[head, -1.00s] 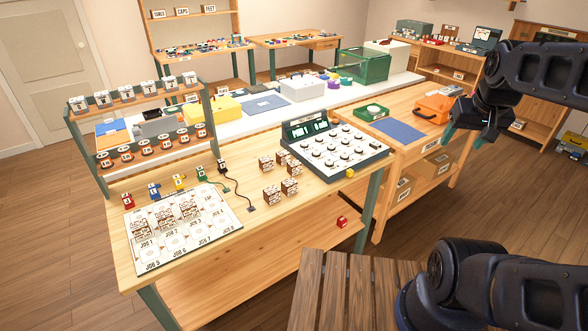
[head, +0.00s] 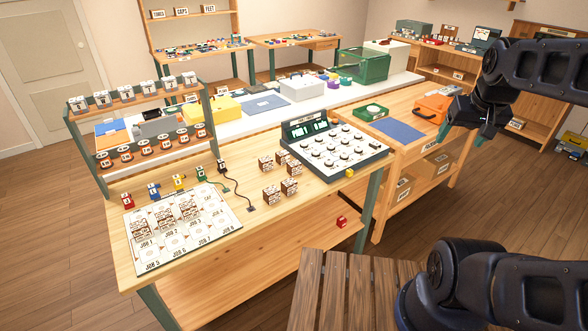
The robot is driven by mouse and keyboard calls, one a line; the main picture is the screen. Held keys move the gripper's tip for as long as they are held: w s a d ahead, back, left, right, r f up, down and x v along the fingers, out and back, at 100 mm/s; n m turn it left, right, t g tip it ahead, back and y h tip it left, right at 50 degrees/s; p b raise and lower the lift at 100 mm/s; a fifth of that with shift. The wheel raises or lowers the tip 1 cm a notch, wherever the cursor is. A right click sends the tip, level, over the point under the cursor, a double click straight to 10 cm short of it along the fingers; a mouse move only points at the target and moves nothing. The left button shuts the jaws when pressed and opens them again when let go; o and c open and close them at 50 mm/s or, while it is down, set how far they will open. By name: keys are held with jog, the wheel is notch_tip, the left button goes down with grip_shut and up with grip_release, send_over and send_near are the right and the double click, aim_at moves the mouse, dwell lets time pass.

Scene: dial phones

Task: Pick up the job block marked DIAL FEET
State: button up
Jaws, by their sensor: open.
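Several small brown-and-white patterned blocks (head: 271,194) stand on the near wooden bench, left of the dial console (head: 330,148). More blocks with similar patterns (head: 165,217) sit on the white job board (head: 190,258), in its upper cells. The markings on the blocks are too small to read, so I cannot tell which says DIAL FEET. My gripper (head: 463,138) is at the right, in the air in front of the side bench, well right of the blocks. Its teal-tipped fingers are apart, with nothing seen between them.
A rack of labelled parts (head: 140,126) stands at the bench's left end. An orange case (head: 432,108) and a blue mat (head: 397,130) lie on the side bench. A slatted wooden surface (head: 345,295) is at the front.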

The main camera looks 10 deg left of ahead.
jog(key=w+a+n+g, duration=0.1)
jog(key=w+a, duration=0.3)
jog(key=w, duration=0.4)
jog(key=w+a+n+g, duration=0.1)
jog(key=w+a+n, duration=0.1)
jog(key=w+a, duration=0.35)
jog(key=n+g, duration=0.3)
jog(key=n, duration=0.2)
send_over(294, 163)
jog(key=f, duration=2.8)
jog(key=shift+d, duration=0.3)
jog(key=shift+w+a+f, duration=0.1)
jog(key=shift+a+f, duration=0.1)
jog(key=shift+f, duration=2.55)
jog(key=shift+w+a+f, duration=0.1)
jog(key=shift+a+f, duration=0.05)
jog(key=shift+f, duration=2.55)
jog(key=shift+s, duration=0.1)
jog(key=shift+c, duration=0.4)
jog(key=c, duration=1)
